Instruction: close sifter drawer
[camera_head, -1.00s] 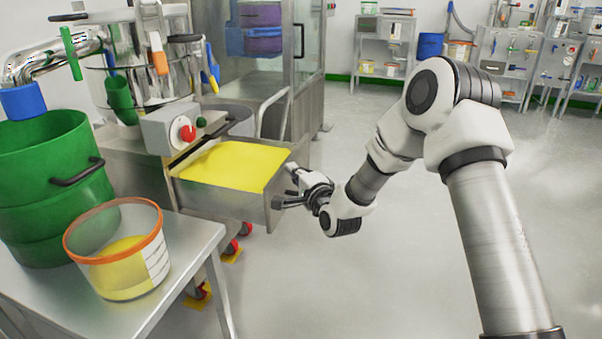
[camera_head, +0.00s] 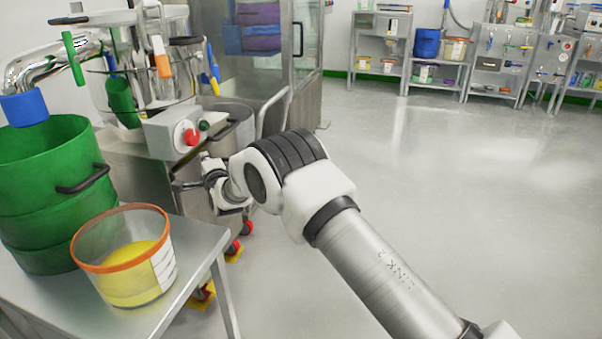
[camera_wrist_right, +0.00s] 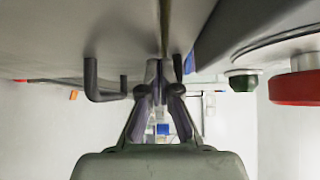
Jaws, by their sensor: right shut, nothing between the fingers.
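The steel sifter (camera_head: 140,180) stands behind the green drum, with a control box (camera_head: 168,130) on it. Its drawer no longer sticks out in the head view, and no yellow powder shows there. My right gripper (camera_head: 180,185) is at the sifter's front and partly hides the drawer. In the right wrist view, the grey drawer front (camera_wrist_right: 50,45) fills the upper left, with a dark bent handle (camera_wrist_right: 92,82) beside the gripper. The right gripper (camera_wrist_right: 158,75) is shut and empty, its tips close to the front; contact cannot be told. My left gripper is not in view.
A steel table (camera_head: 195,262) at the lower left bears a green drum (camera_head: 50,190) and a clear tub (camera_head: 125,262) with yellow powder. A red knob (camera_wrist_right: 295,87) is close on the right in the wrist view. The floor (camera_head: 430,220) to the right is clear.

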